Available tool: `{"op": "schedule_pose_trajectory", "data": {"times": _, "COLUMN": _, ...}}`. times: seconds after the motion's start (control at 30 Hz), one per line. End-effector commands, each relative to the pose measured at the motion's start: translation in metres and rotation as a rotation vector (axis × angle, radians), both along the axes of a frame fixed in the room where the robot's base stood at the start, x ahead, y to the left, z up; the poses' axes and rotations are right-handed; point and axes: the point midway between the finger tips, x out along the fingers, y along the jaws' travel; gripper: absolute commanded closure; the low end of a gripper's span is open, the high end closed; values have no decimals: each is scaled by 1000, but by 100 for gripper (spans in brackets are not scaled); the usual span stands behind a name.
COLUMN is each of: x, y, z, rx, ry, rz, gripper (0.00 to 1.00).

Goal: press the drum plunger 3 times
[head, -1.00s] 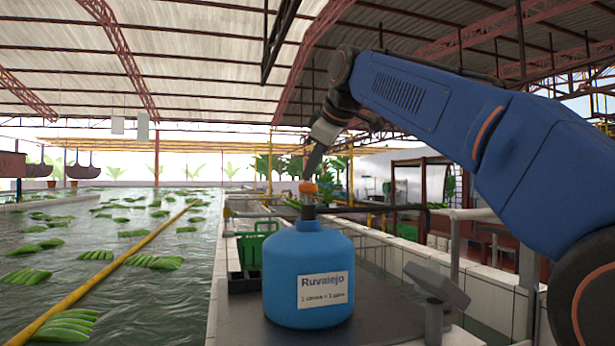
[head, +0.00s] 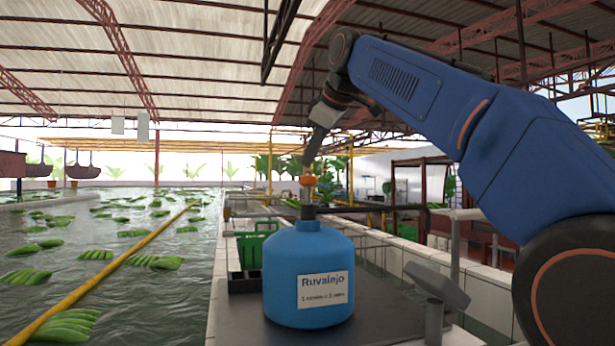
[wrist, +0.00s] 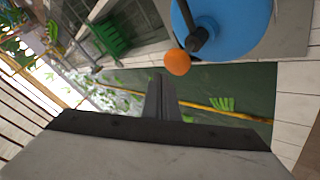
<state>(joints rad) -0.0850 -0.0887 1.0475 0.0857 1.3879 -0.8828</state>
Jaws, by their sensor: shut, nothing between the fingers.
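The blue drum (head: 285,262) stands upright on a dark top, with a white label on its front. Its plunger has an orange knob (head: 308,181) on a thin stem above a dark neck. My gripper (head: 308,164) is shut and empty, pointing down just above the knob. A small gap seems to separate the fingertips from the knob, though contact is hard to judge. The wrist view shows the closed fingers (wrist: 158,80) beside the orange knob (wrist: 177,62), with the blue drum (wrist: 240,25) behind it.
A green crate (head: 252,246) stands behind the drum at left. A grey T-shaped post (head: 436,290) stands right of the drum. A water channel with green banana bunches (head: 150,262) and a yellow pole lies at left. The air above the drum is otherwise open.

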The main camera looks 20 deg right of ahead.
Motion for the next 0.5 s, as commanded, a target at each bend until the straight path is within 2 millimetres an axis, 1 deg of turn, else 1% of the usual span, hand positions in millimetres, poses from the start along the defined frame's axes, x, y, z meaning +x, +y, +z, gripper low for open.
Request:
{"op": "schedule_pose_trajectory", "data": {"times": 0.1, "x": 0, "y": 0, "z": 11, "rx": 1, "ry": -3, "rz": 0, "gripper": 100}}
{"op": "schedule_pose_trajectory", "data": {"times": 0.5, "x": 0, "y": 0, "z": 41, "rx": 0, "ry": -2, "rz": -1, "gripper": 100}}
